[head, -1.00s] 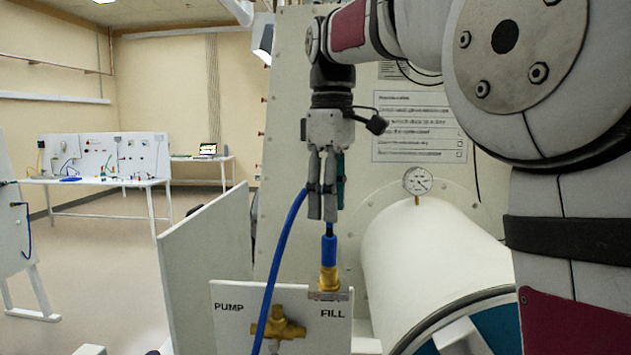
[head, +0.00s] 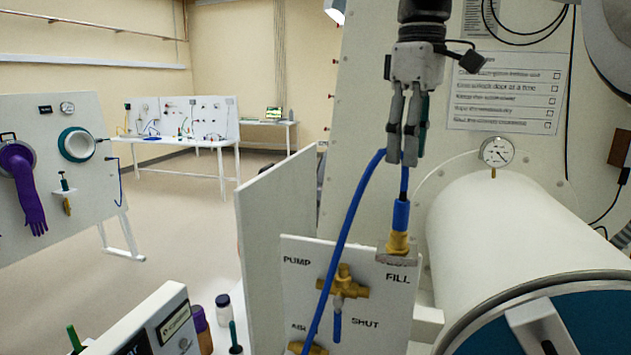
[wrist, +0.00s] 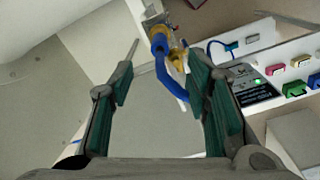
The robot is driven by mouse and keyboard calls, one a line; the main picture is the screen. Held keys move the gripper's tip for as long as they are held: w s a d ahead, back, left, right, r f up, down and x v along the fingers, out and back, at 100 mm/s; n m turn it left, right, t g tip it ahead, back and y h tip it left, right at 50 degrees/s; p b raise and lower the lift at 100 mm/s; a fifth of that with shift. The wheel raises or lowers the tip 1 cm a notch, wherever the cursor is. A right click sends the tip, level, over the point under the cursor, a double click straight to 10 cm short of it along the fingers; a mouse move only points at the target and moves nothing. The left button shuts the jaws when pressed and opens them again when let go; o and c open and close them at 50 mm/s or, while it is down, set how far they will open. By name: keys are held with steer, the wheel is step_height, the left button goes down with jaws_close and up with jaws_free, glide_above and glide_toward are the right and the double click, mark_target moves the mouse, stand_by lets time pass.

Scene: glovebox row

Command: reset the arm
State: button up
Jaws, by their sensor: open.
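My gripper (head: 407,160) points down in the head view, just above the blue hose end and brass fitting (head: 398,245) at the FILL label. The blue hose (head: 350,220) loops from the fitting, up behind the fingers, and down past the white valve panel (head: 300,260). The hose also shows in the wrist view (wrist: 170,82), beyond the fingers.
A brass valve (head: 343,285) sits on the panel marked PUMP, FILL and SHUT. A white upright board (head: 275,215) stands left of it. A white cylinder (head: 510,235) with a gauge (head: 497,152) stands close on the right. Open floor (head: 180,225) lies at the left.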

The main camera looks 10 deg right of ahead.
steer(key=s+f+m+t+b, duration=0.2)
steer(key=s+f+m, duration=0.2)
steer(key=s+f, duration=0.3)
steer(key=s+f+m+t+b, duration=0.2)
steer(key=s+f+m, duration=0.3)
steer(key=f, duration=1)
steer(key=s+t, duration=0.1)
steer(key=s, duration=0.2)
steer(key=shift+s+a+f+b, duration=0.2)
steer(key=shift+f+b, duration=0.1)
steer(key=shift+b, duration=0.1)
